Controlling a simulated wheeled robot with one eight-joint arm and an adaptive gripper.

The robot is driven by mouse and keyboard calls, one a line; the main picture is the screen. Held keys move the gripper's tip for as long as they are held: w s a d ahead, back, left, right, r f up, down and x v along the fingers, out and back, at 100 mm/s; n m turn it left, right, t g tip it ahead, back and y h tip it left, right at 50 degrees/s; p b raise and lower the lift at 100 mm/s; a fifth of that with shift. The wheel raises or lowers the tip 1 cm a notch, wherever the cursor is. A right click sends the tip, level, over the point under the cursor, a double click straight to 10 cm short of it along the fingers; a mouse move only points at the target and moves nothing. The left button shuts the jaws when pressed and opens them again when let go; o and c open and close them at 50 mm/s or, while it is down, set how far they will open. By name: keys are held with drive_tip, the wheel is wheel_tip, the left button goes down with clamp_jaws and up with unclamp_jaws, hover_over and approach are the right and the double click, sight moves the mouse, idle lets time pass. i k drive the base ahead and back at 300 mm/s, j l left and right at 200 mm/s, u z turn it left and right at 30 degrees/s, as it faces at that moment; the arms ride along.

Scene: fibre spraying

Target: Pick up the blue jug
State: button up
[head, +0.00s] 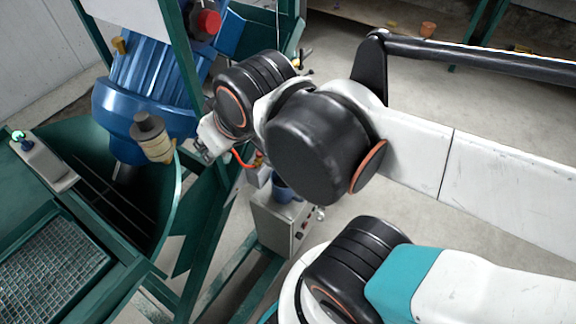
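A small blue jug (284,192) stands on top of a grey metal control box (285,225), just below my arm's dark wrist joint. My arm hides its upper part. My gripper (207,152) is at the end of the arm, up and to the left of the jug, beside the big blue motor. It is apart from the jug in the picture. Its fingers are small and partly hidden, so I cannot tell whether they are open or shut.
A large blue motor (150,85) and a green machine frame (185,225) fill the left side. A metal grate (50,265) lies at the lower left. A red-orange hose (243,160) hangs near my gripper. Concrete floor (480,235) shows at the right.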

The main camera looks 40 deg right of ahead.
sight(283, 194)
drive_tip(key=z, duration=0.95)
drive_tip(key=k+j+z, duration=0.2)
drive_tip(key=k+z, duration=0.3)
drive_tip(key=k, duration=0.4)
drive_tip(key=k+l+z, duration=0.1)
drive_tip(key=k+z, duration=0.4)
drive_tip(key=k, duration=0.4)
